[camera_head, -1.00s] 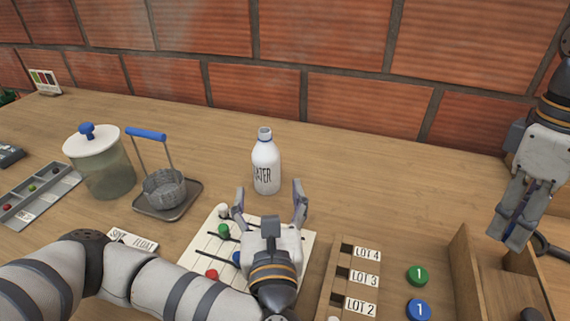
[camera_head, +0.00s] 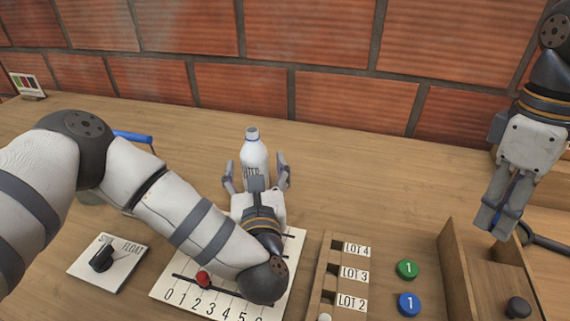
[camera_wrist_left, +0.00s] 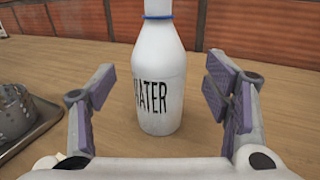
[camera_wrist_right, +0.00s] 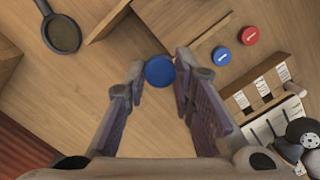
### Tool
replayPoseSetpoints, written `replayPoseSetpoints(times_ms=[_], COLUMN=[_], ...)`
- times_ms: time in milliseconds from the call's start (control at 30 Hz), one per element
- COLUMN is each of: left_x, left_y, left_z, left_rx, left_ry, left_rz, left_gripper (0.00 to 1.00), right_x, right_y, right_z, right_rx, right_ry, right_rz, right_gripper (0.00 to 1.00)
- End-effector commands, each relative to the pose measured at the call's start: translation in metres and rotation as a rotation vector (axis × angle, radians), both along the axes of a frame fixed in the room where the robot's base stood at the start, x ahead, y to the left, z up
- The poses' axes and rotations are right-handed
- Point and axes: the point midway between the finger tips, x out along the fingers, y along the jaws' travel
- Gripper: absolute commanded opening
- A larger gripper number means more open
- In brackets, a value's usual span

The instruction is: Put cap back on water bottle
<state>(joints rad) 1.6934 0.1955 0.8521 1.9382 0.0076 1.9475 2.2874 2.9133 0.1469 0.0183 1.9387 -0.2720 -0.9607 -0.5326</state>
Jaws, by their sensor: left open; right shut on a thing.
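The white water bottle (camera_head: 255,158) stands upright and uncapped on the table, with a blue ring at its neck; it also shows in the left wrist view (camera_wrist_left: 160,75). My left gripper (camera_head: 256,168) is open, low over the table, with a finger on either side of the bottle. In the left wrist view there are gaps between both fingers and the bottle, which looks a little ahead of them. My right gripper (camera_head: 508,212) is shut on the blue cap (camera_wrist_right: 159,71), held between its fingertips above the table at the far right, well away from the bottle.
A lot rack (camera_head: 338,275) with green (camera_head: 407,269) and blue (camera_head: 409,305) discs lies front-centre. A wooden tray (camera_head: 462,270) is at right. A numbered board (camera_head: 190,293) lies under my left arm, beside a dial plate (camera_head: 125,262). The table between bottle and right gripper is clear.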

Motion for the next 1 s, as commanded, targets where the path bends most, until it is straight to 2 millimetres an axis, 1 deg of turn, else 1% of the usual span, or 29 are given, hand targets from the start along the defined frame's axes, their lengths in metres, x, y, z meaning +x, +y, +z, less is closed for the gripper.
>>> replayPoseSetpoints(times_ms=[33,100,200,300,600,633,667,700,867,900,1000], left_x=[0.009,0.021,0.033,0.038,0.038,0.038,0.038,0.038,0.038,0.038,0.038], left_y=[0.003,0.006,0.008,0.009,0.009,0.009,0.009,0.009,0.009,0.009,0.009], left_z=[0.003,0.002,0.000,0.001,0.002,0.002,0.002,0.002,0.002,0.002,0.003], left_rx=[0.001,0.001,0.000,0.000,-0.001,-0.001,-0.001,-0.001,-0.001,-0.001,-0.001], left_ry=[-0.006,-0.003,0.000,0.001,-0.002,-0.002,-0.002,-0.002,-0.002,-0.002,-0.003], left_rz=[0.004,0.003,0.002,0.000,0.000,0.000,0.000,0.000,0.000,0.000,0.000], left_gripper=[0.71,0.71,0.71,0.71,0.71,0.66,0.59,0.50,0.14,0.09,0.09], right_x=[0.000,0.000,0.001,0.001,0.001,0.001,0.001,0.001,0.001,0.001,0.001], right_y=[0.000,0.000,0.000,0.000,0.000,0.000,0.000,0.000,0.000,0.000,0.000], right_z=[0.000,-0.001,-0.008,-0.009,-0.008,-0.008,-0.008,-0.008,-0.008,-0.008,-0.008], right_rx=[0.000,0.000,0.000,0.000,0.000,0.000,0.000,0.000,0.000,0.000,0.000], right_ry=[0.000,0.003,0.016,0.019,0.016,0.016,0.016,0.016,0.016,0.016,0.016], right_rz=[0.000,0.000,0.000,0.000,0.000,0.000,0.000,0.000,0.000,0.000,0.000], right_gripper=[0.15,0.15,0.15,0.15,0.15,0.15,0.15,0.15,0.15,0.15,0.15])
